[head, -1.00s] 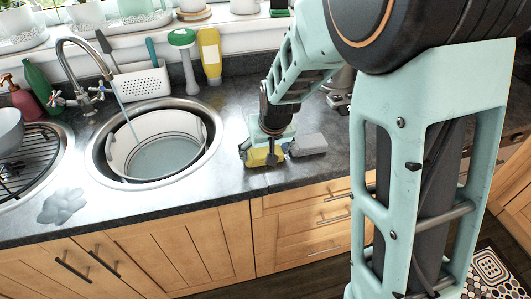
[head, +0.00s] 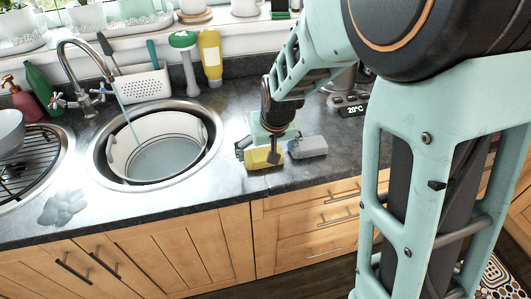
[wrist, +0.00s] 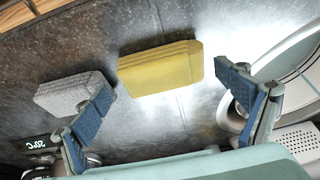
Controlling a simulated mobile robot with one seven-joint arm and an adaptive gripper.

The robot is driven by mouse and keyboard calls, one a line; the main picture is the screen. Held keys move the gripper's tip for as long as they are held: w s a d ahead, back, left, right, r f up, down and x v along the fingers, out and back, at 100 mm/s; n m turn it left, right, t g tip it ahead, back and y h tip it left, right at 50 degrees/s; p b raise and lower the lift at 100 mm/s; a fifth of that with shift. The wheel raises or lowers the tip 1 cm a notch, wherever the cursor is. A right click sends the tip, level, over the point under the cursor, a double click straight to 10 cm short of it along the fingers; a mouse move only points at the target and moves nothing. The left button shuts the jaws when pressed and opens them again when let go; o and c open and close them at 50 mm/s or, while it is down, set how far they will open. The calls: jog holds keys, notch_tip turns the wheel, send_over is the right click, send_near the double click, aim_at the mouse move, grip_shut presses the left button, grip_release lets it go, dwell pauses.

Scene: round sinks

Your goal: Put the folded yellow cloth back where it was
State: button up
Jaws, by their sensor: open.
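The folded yellow cloth (head: 262,158) lies on the dark countertop, right of the round sink with the white basin. In the wrist view the yellow cloth (wrist: 158,67) lies flat and shows whole, with a folded grey cloth (wrist: 72,95) a small gap to its left. The grey cloth also shows in the head view (head: 308,147). My gripper (head: 266,147) is at the yellow cloth, partly in front of it in the head view. In the wrist view its blue-padded fingers (wrist: 165,84) are wide apart, one toward each side of the yellow cloth, with nothing gripped.
The white basin (head: 125,150) sits in the sink under a running tap. A white caddy (head: 141,84), a green-topped brush (head: 188,60) and a yellow bottle (head: 211,58) stand behind. An appliance with a lit display (head: 352,109) is at right. The counter's front edge is close to the cloths.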

jog(key=v, duration=1)
